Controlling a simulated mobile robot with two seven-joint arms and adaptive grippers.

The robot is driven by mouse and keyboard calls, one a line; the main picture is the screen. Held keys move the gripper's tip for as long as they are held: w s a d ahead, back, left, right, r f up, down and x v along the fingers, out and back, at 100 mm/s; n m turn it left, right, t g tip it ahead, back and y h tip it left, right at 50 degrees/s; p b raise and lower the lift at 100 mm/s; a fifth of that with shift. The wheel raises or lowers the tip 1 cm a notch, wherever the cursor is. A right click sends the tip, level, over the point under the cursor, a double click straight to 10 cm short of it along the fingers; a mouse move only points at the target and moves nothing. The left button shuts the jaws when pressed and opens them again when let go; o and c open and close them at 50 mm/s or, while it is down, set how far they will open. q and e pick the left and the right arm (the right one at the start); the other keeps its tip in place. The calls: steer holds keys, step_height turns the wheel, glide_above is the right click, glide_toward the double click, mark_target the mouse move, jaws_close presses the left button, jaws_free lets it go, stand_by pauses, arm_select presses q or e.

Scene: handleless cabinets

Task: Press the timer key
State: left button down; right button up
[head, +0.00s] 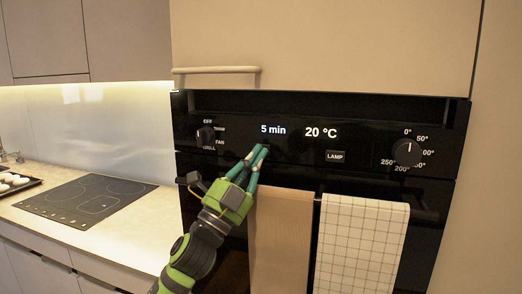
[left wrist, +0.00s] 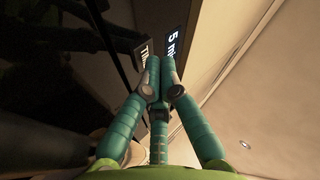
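The oven's black control panel (head: 375,138) shows a lit "5 min" display (head: 273,130). My left gripper (head: 262,149) is just below this display, its teal fingertips close together and holding nothing. In the head view the fingertips cover the spot of the timer key. In the left wrist view the timer key (left wrist: 144,47) shows part of its label, "TIM", beside the display (left wrist: 171,44). The fingertips (left wrist: 160,62) are right at the key's lower end there; I cannot tell whether they touch it. My right gripper is not in view.
A lamp key (head: 335,156) and a temperature knob (head: 407,152) are to the right; a mode knob (head: 205,136) is to the left. A tan towel (head: 281,240) and a checked towel (head: 360,245) hang below on the oven handle. A cooktop (head: 87,199) is at left.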

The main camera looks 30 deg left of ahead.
arm_select(q)
steer(key=shift+a+r, duration=0.25)
steer(key=shift+r, duration=0.1)
stand_by(0.9)
steer(key=shift+d+f, duration=0.1)
steer(key=shift+d+f, duration=0.2)
steer(key=shift+f, duration=0.2)
steer(key=shift+s+d, duration=0.1)
steer(key=s, duration=0.2)
steer(key=s+d, duration=0.1)
steer(key=s, duration=0.2)
stand_by(0.3)
steer(key=shift+w+d, duration=0.1)
stand_by(2.2)
